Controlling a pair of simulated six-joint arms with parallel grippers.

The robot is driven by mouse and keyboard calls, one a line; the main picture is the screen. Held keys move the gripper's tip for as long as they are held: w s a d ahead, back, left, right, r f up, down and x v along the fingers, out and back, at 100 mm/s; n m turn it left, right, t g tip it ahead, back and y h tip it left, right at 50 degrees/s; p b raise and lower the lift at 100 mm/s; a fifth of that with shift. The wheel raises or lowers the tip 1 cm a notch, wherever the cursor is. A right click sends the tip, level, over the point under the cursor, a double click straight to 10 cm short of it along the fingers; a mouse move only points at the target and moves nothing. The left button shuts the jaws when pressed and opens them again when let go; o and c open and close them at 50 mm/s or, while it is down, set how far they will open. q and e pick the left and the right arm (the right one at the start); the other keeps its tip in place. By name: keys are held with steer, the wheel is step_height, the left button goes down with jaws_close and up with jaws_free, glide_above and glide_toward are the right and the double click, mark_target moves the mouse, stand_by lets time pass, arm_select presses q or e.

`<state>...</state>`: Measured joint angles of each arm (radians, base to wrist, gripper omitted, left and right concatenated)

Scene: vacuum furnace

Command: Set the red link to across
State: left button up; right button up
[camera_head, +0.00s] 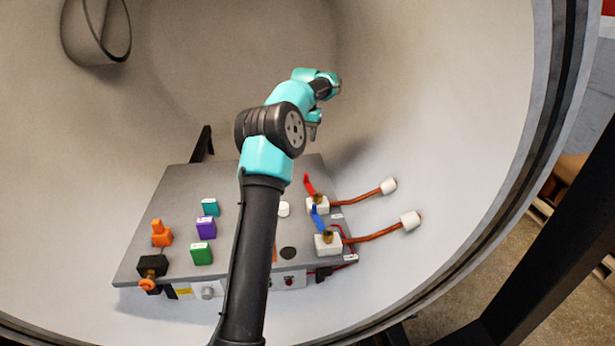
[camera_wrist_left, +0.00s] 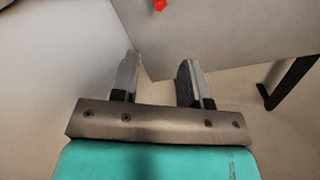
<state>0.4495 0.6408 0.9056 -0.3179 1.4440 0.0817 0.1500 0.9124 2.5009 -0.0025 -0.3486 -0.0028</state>
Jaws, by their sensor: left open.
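The red link (camera_head: 308,183) is a small red lever on a white block with a brass fitting, at the panel's far right. It points up and slightly left from the fitting in the head view. A red tip (camera_wrist_left: 159,5), likely the link's, shows at the top edge of the left wrist view. My left gripper (camera_head: 314,130) hangs beyond the red link, apart from it and partly hidden by its own wrist. The left wrist view shows its two fingers (camera_wrist_left: 157,78) spread with nothing between them. My right gripper is not in view.
A blue lever (camera_head: 317,218) on a similar block stands nearer than the red link. Copper pipes (camera_head: 368,196) with white ends run right from both blocks. Coloured blocks (camera_head: 206,228) and an orange knob (camera_head: 161,234) stand on the grey panel's left. The curved chamber wall (camera_head: 440,110) surrounds everything.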

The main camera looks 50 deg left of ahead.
mark_target(306, 174)
arm_select(q)
step_height(306, 174, down, 17)
steer(key=shift+f, duration=0.1)
stand_by(0.6)
steer(key=shift+c, duration=0.4)
jaws_close()
